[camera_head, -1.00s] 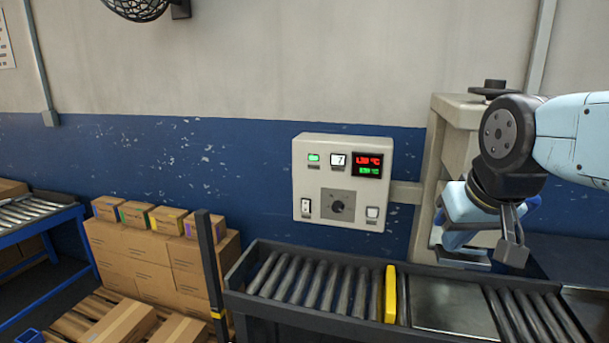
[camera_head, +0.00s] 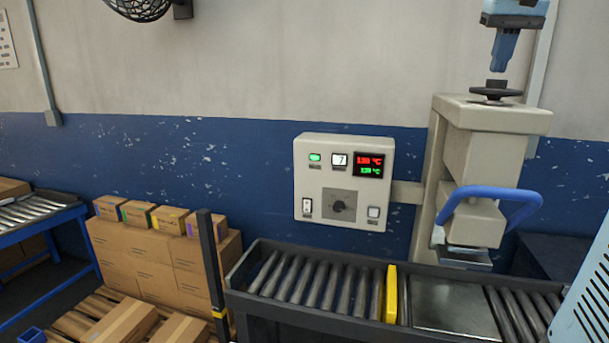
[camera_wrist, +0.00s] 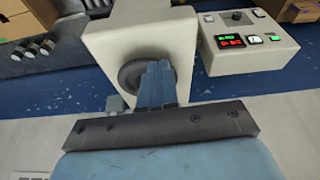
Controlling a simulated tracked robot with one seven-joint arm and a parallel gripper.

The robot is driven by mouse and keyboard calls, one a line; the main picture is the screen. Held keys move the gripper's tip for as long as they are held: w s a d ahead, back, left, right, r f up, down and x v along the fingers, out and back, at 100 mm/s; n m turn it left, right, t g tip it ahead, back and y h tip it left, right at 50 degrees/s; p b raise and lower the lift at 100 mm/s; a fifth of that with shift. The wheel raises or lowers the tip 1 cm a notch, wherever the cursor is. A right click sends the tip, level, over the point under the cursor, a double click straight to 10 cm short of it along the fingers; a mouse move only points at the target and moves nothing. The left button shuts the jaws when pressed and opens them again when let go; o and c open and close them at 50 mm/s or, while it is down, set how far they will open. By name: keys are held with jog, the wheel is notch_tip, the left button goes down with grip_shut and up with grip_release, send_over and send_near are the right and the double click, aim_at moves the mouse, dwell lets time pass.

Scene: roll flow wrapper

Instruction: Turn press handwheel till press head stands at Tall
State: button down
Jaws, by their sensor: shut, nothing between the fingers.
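The press handwheel (camera_head: 496,92) is a dark disc with a raised hub, lying flat on top of the cream press (camera_head: 480,150). In the wrist view the handwheel (camera_wrist: 145,74) is partly hidden behind my fingers. My gripper (camera_head: 498,70) points straight down above the hub, shut and empty, with a small gap showing in the head view. It also shows in the wrist view (camera_wrist: 157,66). The press head (camera_head: 474,222) has a blue bar handle (camera_head: 490,192) and hangs above the conveyor. No Tall mark is readable.
A roller conveyor (camera_head: 310,290) with a yellow bar (camera_head: 391,293) runs below. Cartons (camera_head: 160,250) are stacked at left.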

aim_at(492, 89)
jog(key=w+d+r, duration=0.3)
jog(key=d+r, duration=0.1)
jog(key=d, duration=0.1)
jog(key=shift+m+g, duration=0.3)
jog(key=shift+s+x, duration=0.25)
jog(key=shift+x, duration=0.85)
jog(key=shift+s+x, duration=0.25)
jog(key=shift+x, duration=0.85)
jog(key=shift+s+x, duration=0.25)
jog(key=shift+x, duration=0.8)
jog(key=shift+f, duration=0.3)
jog(key=shift+a, duration=0.35)
jog(key=shift+w+a, duration=0.15)
jog(key=shift+a, duration=0.4)
jog(key=shift+a+r, duration=0.1)
jog(key=shift+r, duration=0.05)
jog(key=shift+w+a+r, duration=0.2)
jog(key=shift+w+a, duration=0.1)
jog(key=shift+a, duration=0.15)
jog(key=shift+s+a, duration=0.2)
